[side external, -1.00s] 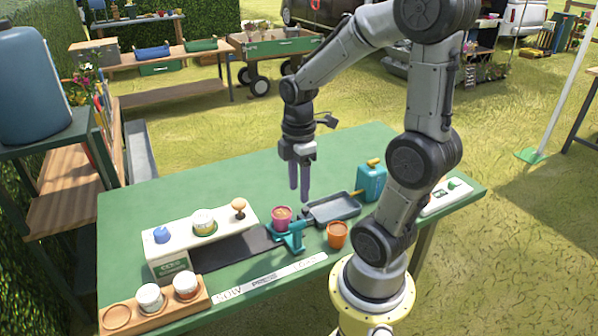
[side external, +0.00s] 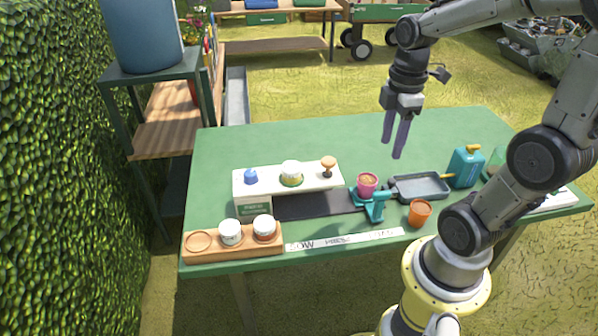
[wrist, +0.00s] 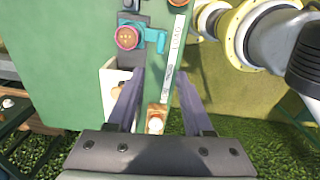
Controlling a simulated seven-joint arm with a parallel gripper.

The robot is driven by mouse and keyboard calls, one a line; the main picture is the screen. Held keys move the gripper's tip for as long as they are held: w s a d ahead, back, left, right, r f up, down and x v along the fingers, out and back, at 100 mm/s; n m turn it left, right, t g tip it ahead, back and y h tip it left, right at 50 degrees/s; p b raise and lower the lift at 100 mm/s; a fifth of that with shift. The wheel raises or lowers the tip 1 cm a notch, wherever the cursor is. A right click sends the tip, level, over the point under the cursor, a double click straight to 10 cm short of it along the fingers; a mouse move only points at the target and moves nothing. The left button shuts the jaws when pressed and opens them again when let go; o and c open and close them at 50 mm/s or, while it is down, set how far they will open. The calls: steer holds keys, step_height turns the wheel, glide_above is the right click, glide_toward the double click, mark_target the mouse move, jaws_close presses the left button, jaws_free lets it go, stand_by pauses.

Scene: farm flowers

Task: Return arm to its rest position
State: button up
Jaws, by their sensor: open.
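My gripper (side external: 395,136) hangs above the far right part of the green table (side external: 225,168) in the side view, its fingers pointing down. It is open and empty. In the wrist view my gripper (wrist: 158,98) shows its two fingers spread apart with nothing between them touching. A pink pot (side external: 367,190) sits by a teal holder (side external: 375,208) at the end of a dark strip (side external: 310,204). The pink pot also shows in the wrist view (wrist: 127,38). My gripper is well above and apart from all of these.
An orange pot (side external: 419,218), a grey tray (side external: 420,196) and a teal can (side external: 466,169) stand on the right. A white stand (side external: 325,180) and a wooden rack (side external: 195,255) with two white jars are on the left. The table's far half is clear.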

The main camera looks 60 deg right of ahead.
steer(key=s+a+r+m+t, duration=0.1)
steer(key=a+r+m+t, duration=0.1)
steer(key=a+m, duration=0.2)
steer(key=s+a+r+m+t, duration=0.2)
steer(key=a+m+t, duration=0.1)
steer(key=a+m, duration=0.2)
steer(key=shift+s+a+r+m, duration=0.3)
steer(key=shift+a+r, duration=0.1)
steer(key=shift+a, duration=0.65)
stand_by(1.0)
